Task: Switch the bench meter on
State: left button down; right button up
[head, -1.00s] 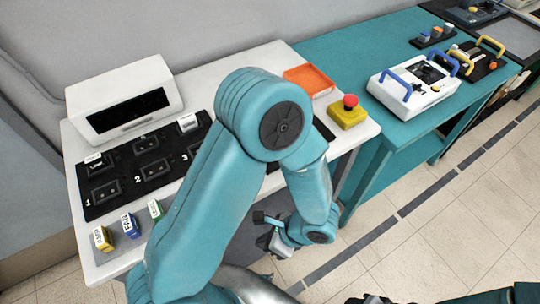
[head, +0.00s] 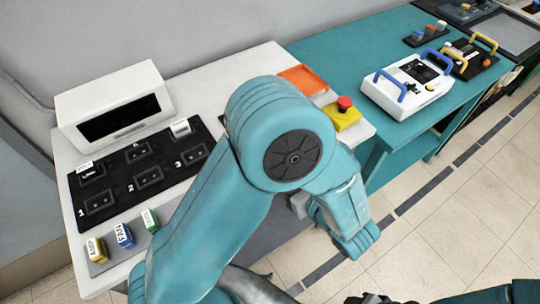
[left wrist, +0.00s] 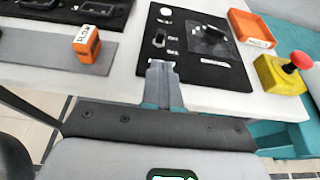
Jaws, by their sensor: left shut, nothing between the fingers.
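The white box with a dark blank screen (head: 120,112), which looks like the bench meter, stands at the back left of the white bench. In the left wrist view a black panel (left wrist: 190,75) carries a small switch (left wrist: 159,40) with white labels and a dark knob (left wrist: 209,33). My left gripper (left wrist: 161,68) is shut and empty, its tips at the panel's near edge, below the switch. I cannot tell if they touch. In the head view my left arm hides most of this panel and the fingertips. Dark parts at the bottom edge may be my right gripper (head: 370,298).
A black board with numbered sockets (head: 150,190) lies left of my arm, with labelled blocks (head: 123,236) in front. An orange tray (left wrist: 252,28) and a red stop button on a yellow box (left wrist: 280,75) stand right of the panel. A teal table (head: 395,135) adjoins the bench.

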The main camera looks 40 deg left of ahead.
pick_arm(q)
jog(key=p+x, duration=0.1)
jog(key=x, duration=0.7)
jog(key=shift+s+a, duration=0.1)
jog(key=shift+x, duration=0.8)
jog(key=shift+a+r+p, duration=0.1)
jog(key=shift+r+p, duration=0.05)
jog(key=shift+p, duration=0.2)
